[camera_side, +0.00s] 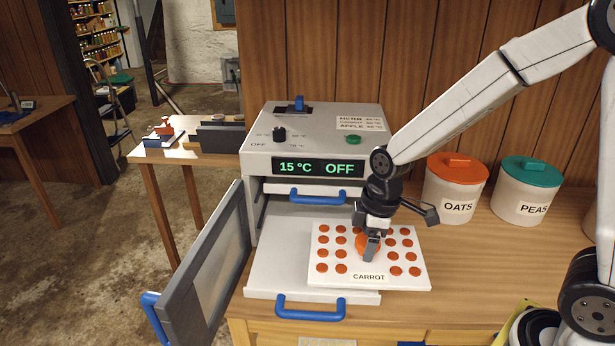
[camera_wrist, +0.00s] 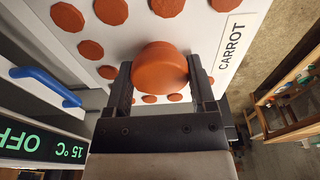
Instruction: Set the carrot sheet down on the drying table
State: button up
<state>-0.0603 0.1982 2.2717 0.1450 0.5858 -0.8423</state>
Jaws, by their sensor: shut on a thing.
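The carrot sheet (camera_side: 368,282) is a white board with several orange discs, a large orange knob and the label CARROT. My gripper (camera_side: 372,250) is shut on the knob (camera_wrist: 160,66), with a finger on each side of it in the wrist view. The sheet looks level and overlaps the right part of the pulled-out lower shelf (camera_side: 270,262), reaching past its right side over the wooden worktop (camera_side: 470,270). I cannot tell whether it rests on the shelf or hangs just above it. No table is marked as the drying table.
The grey dryer (camera_side: 258,150) reads 15 °C OFF, and its door (camera_side: 200,265) stands open to the left. An upper shelf with a blue handle (camera_side: 307,196) is in. The OATS (camera_side: 453,190) and PEAS (camera_side: 525,195) canisters stand right. A small table (camera_side: 140,153) stands left.

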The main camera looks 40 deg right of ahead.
jog(key=shift+r, duration=0.1)
dwell(0.3)
notch_tip(320, 180, up, 18)
jog(key=s+d+m+h, duration=0.1)
jog(key=s+d+m, duration=0.4)
jog(key=d, duration=0.5)
jog(key=s+d+m, duration=0.3)
jog(key=d+m, duration=0.4)
jog(key=d, duration=0.3)
jog(key=s+d+m+h, duration=0.1)
jog(key=s+d+m, duration=0.4)
jog(key=d, duration=0.4)
notch_tip(320, 180, down, 30)
jog(key=w+m, duration=0.1)
jog(key=shift+d+r, duration=0.15)
jog(key=shift+d, duration=0.2)
jog(key=shift+w, duration=0.1)
jog(key=shift+f, duration=2.2)
jog(key=shift+f, duration=0.1)
